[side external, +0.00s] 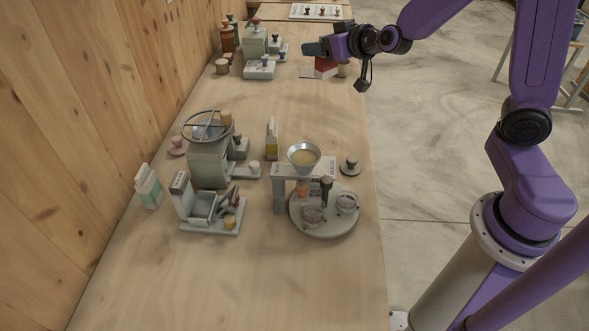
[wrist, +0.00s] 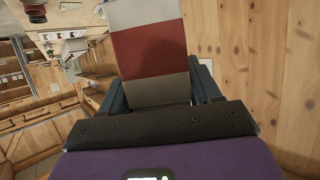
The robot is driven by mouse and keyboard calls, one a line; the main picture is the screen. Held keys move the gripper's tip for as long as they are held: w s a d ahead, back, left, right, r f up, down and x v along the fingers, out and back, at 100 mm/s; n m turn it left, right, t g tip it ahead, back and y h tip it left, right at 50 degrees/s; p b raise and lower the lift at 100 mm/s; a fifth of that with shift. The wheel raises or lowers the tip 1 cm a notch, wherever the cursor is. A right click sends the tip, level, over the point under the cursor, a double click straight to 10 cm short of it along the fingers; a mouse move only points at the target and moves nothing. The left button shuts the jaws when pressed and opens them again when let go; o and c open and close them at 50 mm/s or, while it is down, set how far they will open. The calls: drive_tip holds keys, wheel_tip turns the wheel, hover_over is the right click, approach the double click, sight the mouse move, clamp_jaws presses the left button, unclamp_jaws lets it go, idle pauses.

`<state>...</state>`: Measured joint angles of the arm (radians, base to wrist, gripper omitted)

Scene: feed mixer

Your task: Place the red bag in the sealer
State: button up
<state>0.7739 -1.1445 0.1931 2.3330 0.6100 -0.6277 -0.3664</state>
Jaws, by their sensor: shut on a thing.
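The red bag (side external: 325,69) is at the far end of the table in the side view, just under my gripper (side external: 318,52). In the wrist view the red bag (wrist: 150,52) shows a wide red band between pale bands. My gripper is shut on the bag, with a dark finger on each side of it. I cannot tell whether the bag touches the surface below. I cannot tell for sure which machine is the sealer; a grey machine with a tray and lever (side external: 210,212) stands at the front left.
A grey machine with a handwheel (side external: 208,160) and a round turntable (side external: 322,228) with a funnel above stand mid-table. A carton (side external: 148,187) is at the left. More grey machines (side external: 256,46) stand at the far left. The front table (side external: 260,290) is clear.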

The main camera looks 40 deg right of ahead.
drive_tip(key=shift+r, duration=2.35)
drive_tip(key=s+a+n+y, duration=0.25)
drive_tip(key=s+a, duration=0.25)
drive_tip(key=a, duration=0.5)
drive_tip(key=s+a+n+y, duration=0.25)
drive_tip(key=s+a, duration=0.25)
drive_tip(key=a, duration=0.4)
drive_tip(key=s+a+n+g+y, duration=0.2)
drive_tip(key=s+a, duration=0.3)
drive_tip(key=s, duration=0.3)
drive_tip(key=s+a+n+g+y, duration=0.2)
drive_tip(key=s+a, duration=0.3)
drive_tip(key=s, duration=0.3)
wheel_tip(320, 180, down, 11)
drive_tip(key=shift+y, duration=0.3)
drive_tip(key=shift+w+a+f, duration=1.5)
drive_tip(key=shift+a+f, duration=0.25)
drive_tip(key=shift+f, duration=0.35)
drive_tip(key=shift+w+a+f, duration=1.55)
drive_tip(key=shift+a+f, duration=0.15)
drive_tip(key=shift+f, duration=0.35)
drive_tip(key=shift+w+a+f, duration=1.5)
drive_tip(key=shift+a+f, duration=0.25)
drive_tip(key=shift+f, duration=0.35)
